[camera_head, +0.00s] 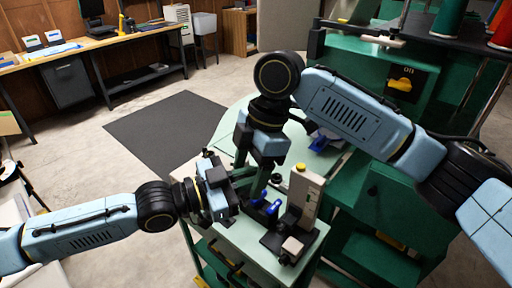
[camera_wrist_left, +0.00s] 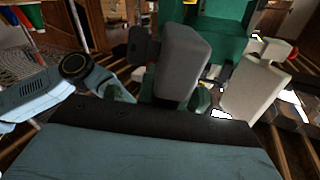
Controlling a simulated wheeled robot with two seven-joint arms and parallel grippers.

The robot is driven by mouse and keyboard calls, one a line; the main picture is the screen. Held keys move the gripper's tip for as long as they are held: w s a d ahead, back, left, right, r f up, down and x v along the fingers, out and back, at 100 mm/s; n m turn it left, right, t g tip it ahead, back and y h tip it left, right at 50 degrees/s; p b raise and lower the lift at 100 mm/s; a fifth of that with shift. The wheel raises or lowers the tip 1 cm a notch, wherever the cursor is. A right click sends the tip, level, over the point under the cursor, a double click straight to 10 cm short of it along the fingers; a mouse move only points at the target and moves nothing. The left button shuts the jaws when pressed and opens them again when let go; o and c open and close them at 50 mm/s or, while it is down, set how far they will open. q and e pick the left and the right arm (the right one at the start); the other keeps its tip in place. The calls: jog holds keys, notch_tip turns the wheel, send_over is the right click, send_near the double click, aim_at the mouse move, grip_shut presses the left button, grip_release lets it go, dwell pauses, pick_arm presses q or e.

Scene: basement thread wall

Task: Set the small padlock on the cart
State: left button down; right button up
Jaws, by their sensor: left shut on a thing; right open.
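The cart (camera_head: 255,238) has a pale green top and stands below both grippers in the head view. My left gripper (camera_head: 222,195) comes in from the left over the cart's near left side. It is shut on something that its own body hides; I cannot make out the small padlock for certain. In the left wrist view a dark grey finger (camera_wrist_left: 180,58) fills the middle, and the held thing is not clear. My right gripper (camera_head: 262,150) points down just beyond the left one and is open; I see nothing between its fingers.
A grey device with a yellow top (camera_head: 304,195) stands upright on the cart, with blue parts (camera_head: 271,207) beside it. A green machine (camera_head: 385,212) blocks the right. A workbench (camera_head: 75,52) stands at far left; the dark floor mat (camera_head: 165,130) is clear.

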jog(key=shift+x, duration=2)
jog(key=shift+c, duration=0.4)
jog(key=c, duration=1)
pick_arm(q)
jog(key=c, duration=1.9)
grip_release()
pick_arm(e)
jog(key=shift+c, duration=0.7)
pick_arm(q)
jog(key=o, duration=0.3)
jog(key=shift+a, duration=0.1)
